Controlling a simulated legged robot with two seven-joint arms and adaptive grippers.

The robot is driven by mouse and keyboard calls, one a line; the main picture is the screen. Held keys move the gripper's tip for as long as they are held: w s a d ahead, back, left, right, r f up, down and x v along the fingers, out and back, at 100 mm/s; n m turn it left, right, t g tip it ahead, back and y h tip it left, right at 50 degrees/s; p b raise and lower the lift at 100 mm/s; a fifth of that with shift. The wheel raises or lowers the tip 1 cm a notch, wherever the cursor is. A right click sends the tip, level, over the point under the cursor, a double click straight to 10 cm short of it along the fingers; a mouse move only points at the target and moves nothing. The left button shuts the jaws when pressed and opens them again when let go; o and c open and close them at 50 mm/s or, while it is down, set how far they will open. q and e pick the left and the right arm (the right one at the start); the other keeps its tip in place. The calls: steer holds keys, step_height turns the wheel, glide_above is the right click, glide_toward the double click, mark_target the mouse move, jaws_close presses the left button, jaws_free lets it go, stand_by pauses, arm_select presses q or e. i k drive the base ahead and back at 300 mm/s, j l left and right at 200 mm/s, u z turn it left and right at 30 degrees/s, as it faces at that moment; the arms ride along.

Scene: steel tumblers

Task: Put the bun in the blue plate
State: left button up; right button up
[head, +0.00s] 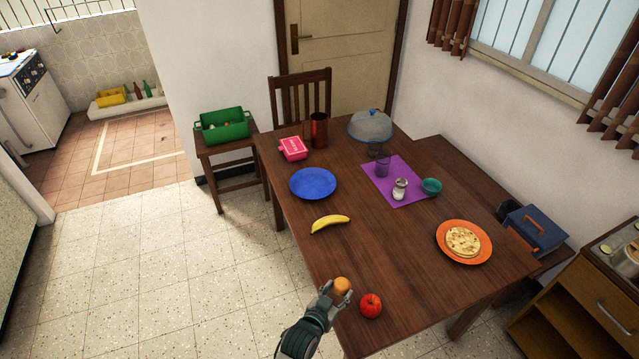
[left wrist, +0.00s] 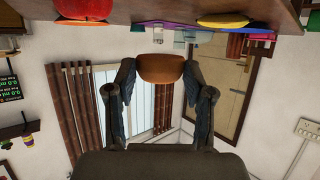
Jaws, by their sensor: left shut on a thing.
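The bun (head: 342,286) is small, round and golden brown. My left gripper (head: 337,295) is shut on it at the near left edge of the wooden table. In the left wrist view, the bun (left wrist: 160,68) sits between the two fingers of my left gripper (left wrist: 162,80). The blue plate (head: 313,183) lies empty near the table's far left edge, beyond the banana. In the left wrist view, which is upside down, a blue rim (left wrist: 222,20) shows by the table edge. My right gripper is not in view.
A red apple (head: 370,305) is close to the right of my left gripper. A banana (head: 330,223) lies between the gripper and the blue plate. An orange plate (head: 482,257) with a flat round food, a purple mat (head: 378,192) and a pink box (head: 293,149) are also on the table (head: 400,275).

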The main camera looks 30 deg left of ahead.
mark_target(310, 185)
steer(key=i+j+z, duration=0.1)
steer(key=j+z, duration=0.85)
steer(key=j, duration=0.7)
steer(key=k+j+z, duration=0.1)
steer(key=j, duration=0.7)
steer(key=j+z, duration=0.1)
steer(key=j, duration=0.65)
steer(key=k, duration=0.1)
